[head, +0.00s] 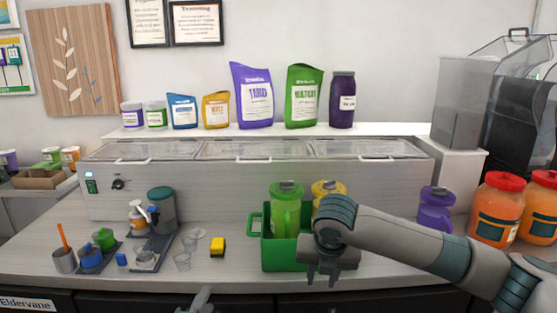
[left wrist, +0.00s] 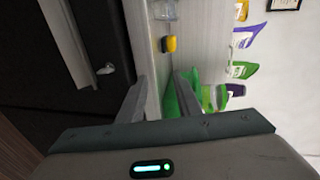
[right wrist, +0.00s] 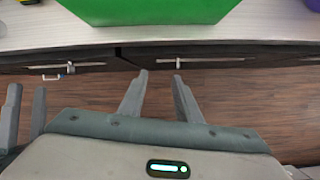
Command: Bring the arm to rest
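My right gripper (head: 322,280) hangs in front of the green crate, with its arm coming in from the right. It is empty, and in the right wrist view its fingers (right wrist: 160,78) stand apart over the floor in front of the counter edge. My left gripper (head: 203,299) shows only partly at the bottom edge of the head view. In the left wrist view its fingers (left wrist: 158,85) are apart with nothing between them. Two fingers of my left gripper also show at the left of the right wrist view (right wrist: 25,115).
The green crate (head: 283,257) holds a green pitcher (head: 286,212) and a yellow one (head: 328,190). A yellow block (head: 217,247), clear cups (head: 182,261), dispensers and orange jars (head: 497,210) stand on the counter. Drawers with handles (right wrist: 182,63) line the counter front; the floor before it is clear.

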